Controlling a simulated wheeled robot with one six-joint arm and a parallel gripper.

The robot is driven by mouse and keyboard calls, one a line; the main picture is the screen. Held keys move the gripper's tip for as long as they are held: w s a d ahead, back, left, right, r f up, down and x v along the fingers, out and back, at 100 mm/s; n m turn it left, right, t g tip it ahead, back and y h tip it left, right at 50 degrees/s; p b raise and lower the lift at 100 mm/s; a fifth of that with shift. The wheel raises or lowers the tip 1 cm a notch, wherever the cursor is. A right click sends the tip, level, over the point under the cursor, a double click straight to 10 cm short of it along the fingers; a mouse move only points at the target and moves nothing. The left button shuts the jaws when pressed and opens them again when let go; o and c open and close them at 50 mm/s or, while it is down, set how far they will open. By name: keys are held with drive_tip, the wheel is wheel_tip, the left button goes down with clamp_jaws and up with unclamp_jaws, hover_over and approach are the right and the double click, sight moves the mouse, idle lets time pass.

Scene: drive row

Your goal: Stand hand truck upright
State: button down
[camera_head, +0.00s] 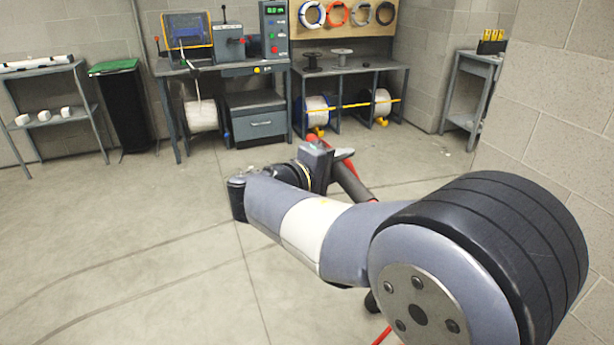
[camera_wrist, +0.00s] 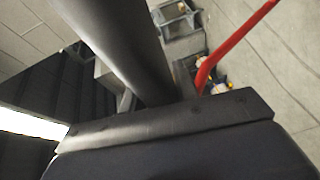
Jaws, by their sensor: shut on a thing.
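The red hand truck is mostly hidden behind my arm in the head view. Its dark grip sleeve (camera_head: 352,182) slants down to the right, with red tube showing at both ends. Another red piece (camera_head: 382,336) shows at the bottom edge. My gripper (camera_head: 338,158) is at the upper part of the sleeve and shut on it. In the wrist view the dark sleeve (camera_wrist: 122,42) runs down to the grey gripper edge (camera_wrist: 165,122), and a red tube (camera_wrist: 235,45) curves beside it. The hand truck's base and its full tilt are hidden.
A workbench (camera_head: 235,66) with machines and a shelf bench (camera_head: 350,70) with cable spools stand along the back wall. A black bin (camera_head: 120,105) and a small shelf (camera_head: 50,95) are at left. A block wall (camera_head: 560,100) is close at right. The left floor is clear.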

drive_tip(key=w+d+r+y+p, duration=0.1)
drive_tip(key=w+d+p, duration=0.3)
drive_tip(key=d, duration=1)
drive_tip(key=w+d+r+g+y+p, duration=0.1)
drive_tip(key=w+d+r+p, duration=0.3)
drive_tip(key=d+p, duration=0.4)
drive_tip(key=w+d+r+m+y+p, duration=0.1)
drive_tip(key=w+d+r+p, duration=0.2)
drive_tip(key=d, duration=1.7)
drive_tip(key=w+p, duration=0.1)
drive_tip(key=p, duration=0.2)
drive_tip(key=shift+d+r+g+p, duration=0.25)
drive_tip(key=shift+d+g+p, duration=0.05)
drive_tip(key=shift+g, duration=0.1)
drive_tip(key=shift+d+r, duration=0.1)
drive_tip(key=shift+d, duration=0.1)
drive_tip(key=c, duration=1.5)
unclamp_jaws()
drive_tip(key=shift+w, duration=0.1)
drive_tip(key=shift+o, duration=0.8)
drive_tip(key=shift+d, duration=0.2)
drive_tip(key=shift+o, duration=1.2)
drive_tip(key=shift+a, duration=0.15)
